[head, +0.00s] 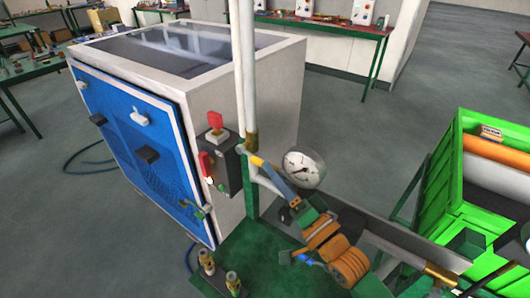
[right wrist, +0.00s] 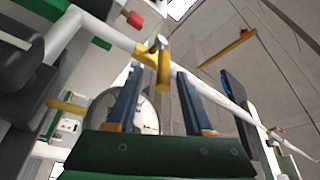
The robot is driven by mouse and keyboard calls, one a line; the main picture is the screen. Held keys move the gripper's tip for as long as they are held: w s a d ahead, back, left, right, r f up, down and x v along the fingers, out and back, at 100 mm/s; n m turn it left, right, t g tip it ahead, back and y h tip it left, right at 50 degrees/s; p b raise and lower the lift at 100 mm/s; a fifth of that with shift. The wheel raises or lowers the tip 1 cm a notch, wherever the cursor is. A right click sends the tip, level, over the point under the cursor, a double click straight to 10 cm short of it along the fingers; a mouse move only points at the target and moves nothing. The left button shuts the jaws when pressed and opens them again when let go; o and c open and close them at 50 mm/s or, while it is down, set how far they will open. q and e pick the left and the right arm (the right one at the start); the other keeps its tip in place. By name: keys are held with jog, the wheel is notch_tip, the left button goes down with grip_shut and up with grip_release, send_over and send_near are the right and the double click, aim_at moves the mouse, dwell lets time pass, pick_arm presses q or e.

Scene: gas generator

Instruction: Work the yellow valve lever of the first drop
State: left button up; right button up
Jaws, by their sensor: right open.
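The yellow valve lever (head: 256,160) is a short stub at the lower part of the white vertical pipes, beside the control box. In the right wrist view the yellow lever (right wrist: 164,72) hangs from a white pipe, below a metal fitting. My right gripper (head: 271,170) reaches up to it from the lower right. In the right wrist view its two blue-grey fingers (right wrist: 160,74) are apart, with the lever showing in the gap between their tips. I cannot tell whether either finger touches it. My left gripper is not in view.
A round pressure gauge (head: 304,169) sits just right of my fingers. A control box (head: 217,160) with red switches is close on the left, on the blue-doored cabinet (head: 137,150). A green crate (head: 450,165) stands right. Open floor lies behind.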

aim_at(257, 160)
jog(key=shift+w+a+r+p, duration=0.15)
jog(key=shift+w+a+r, duration=0.2)
jog(key=shift+w+a, duration=0.25)
jog(key=shift+w+a+r+p, duration=0.15)
jog(key=shift+w+a+r, duration=0.15)
jog(key=shift+w+a, duration=0.25)
jog(key=shift+w+f, duration=0.2)
jog(key=shift+w, duration=0.05)
jog(key=shift+s+r, duration=0.1)
jog(key=shift+s, duration=0.05)
grip_shut()
